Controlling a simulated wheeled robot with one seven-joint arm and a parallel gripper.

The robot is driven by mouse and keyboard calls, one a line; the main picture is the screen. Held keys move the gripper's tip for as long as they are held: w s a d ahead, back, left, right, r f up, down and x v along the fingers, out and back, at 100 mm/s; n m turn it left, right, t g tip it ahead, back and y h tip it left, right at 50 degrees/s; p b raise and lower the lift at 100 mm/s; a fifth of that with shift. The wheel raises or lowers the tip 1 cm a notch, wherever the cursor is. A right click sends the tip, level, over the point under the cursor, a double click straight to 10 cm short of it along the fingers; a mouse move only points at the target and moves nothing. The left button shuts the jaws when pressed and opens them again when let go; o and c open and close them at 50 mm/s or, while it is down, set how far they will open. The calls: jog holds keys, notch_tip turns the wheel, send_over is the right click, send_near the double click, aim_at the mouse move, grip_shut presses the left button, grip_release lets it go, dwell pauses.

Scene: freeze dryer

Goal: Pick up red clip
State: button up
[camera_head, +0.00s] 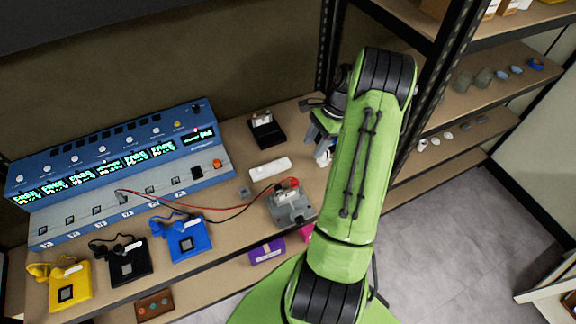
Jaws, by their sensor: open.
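The red clip (293,182) appears as a small red shape at the top edge of a grey device (291,204) on the bench. A red wire runs toward it from the blue panel, and a black wire runs beside it. My gripper (323,155) is open, above the right part of the bench, up and to the right of the red clip and apart from it. My green arm hides much of the gripper, and the space between its fingers is not clear.
A blue instrument panel (120,165) fills the bench's left side. A white bar (270,168) and a black box (266,130) lie near the clip. Yellow, black and blue handset-like units line the front. A shelf rack (436,75) stands to the right.

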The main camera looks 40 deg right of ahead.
send_near(295, 180)
jog(key=x, duration=1)
jog(key=shift+f, duration=0.15)
grip_shut()
